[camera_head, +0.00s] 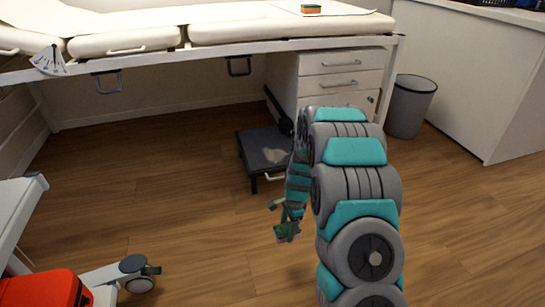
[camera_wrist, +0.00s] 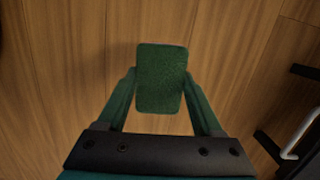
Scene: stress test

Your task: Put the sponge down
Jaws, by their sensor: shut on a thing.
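A green, rounded rectangular sponge (camera_wrist: 161,79) is between the two fingers of my gripper (camera_wrist: 160,92) in the wrist view. The gripper is shut on it, one finger on each long side. Only its green face shows there. In the head view my gripper (camera_head: 287,229) hangs above the wooden floor, in front of the step stool, and the held sponge is small and partly hidden by the fingers. A second sponge-like block (camera_head: 311,9), green on top and orange on the side, lies on the couch at the back.
A black step stool (camera_head: 262,150) stands behind my gripper, by a white drawer cabinet (camera_head: 341,82). The padded couch (camera_head: 240,30) runs along the back. A grey bin (camera_head: 411,106) stands right. A wheeled stand (camera_head: 125,272) and red box (camera_head: 42,289) are lower left. Open floor (camera_head: 190,210) lies left.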

